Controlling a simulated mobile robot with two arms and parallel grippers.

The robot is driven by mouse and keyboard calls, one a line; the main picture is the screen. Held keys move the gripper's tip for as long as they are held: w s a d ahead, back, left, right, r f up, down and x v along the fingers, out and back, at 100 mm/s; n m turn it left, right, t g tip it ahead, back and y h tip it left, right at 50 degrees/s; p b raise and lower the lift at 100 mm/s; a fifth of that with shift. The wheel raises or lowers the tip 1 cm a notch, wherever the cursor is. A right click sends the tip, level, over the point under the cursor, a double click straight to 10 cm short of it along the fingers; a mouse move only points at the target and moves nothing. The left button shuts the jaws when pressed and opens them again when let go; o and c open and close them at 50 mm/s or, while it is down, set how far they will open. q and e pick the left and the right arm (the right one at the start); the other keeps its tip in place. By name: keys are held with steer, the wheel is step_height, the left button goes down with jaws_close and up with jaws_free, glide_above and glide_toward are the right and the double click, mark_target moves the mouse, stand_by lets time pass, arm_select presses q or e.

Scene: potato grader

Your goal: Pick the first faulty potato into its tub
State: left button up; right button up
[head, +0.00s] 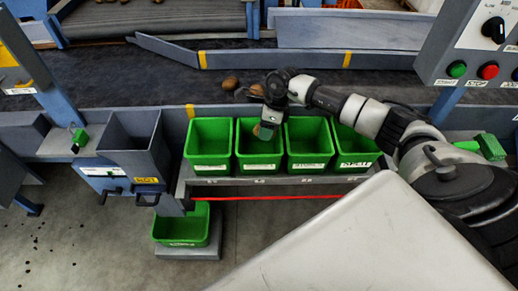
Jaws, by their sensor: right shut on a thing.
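My right gripper (266,130) reaches in from the right and points down over the second green tub from the left (258,165). It is shut on a brownish potato (263,133), which shows only partly between the fingers, at about the height of the tub's rim or above; the exact height is hard to tell. Other brown potatoes lie on the dark belt behind, one in the open (230,83) and one partly hidden by my arm (257,90). My left gripper is not in view.
More green tubs stand in the row, the leftmost (209,167) and one just right (309,164). A grey bin (130,158) is at the left, a lower green tub (181,240) below. A control panel (480,45) hangs at the upper right.

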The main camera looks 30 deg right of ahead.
steer(key=o, duration=1)
steer(key=b+v, duration=0.2)
steer(key=v, duration=0.8)
steer(key=shift+r, duration=0.4)
steer(key=shift+d, duration=0.1)
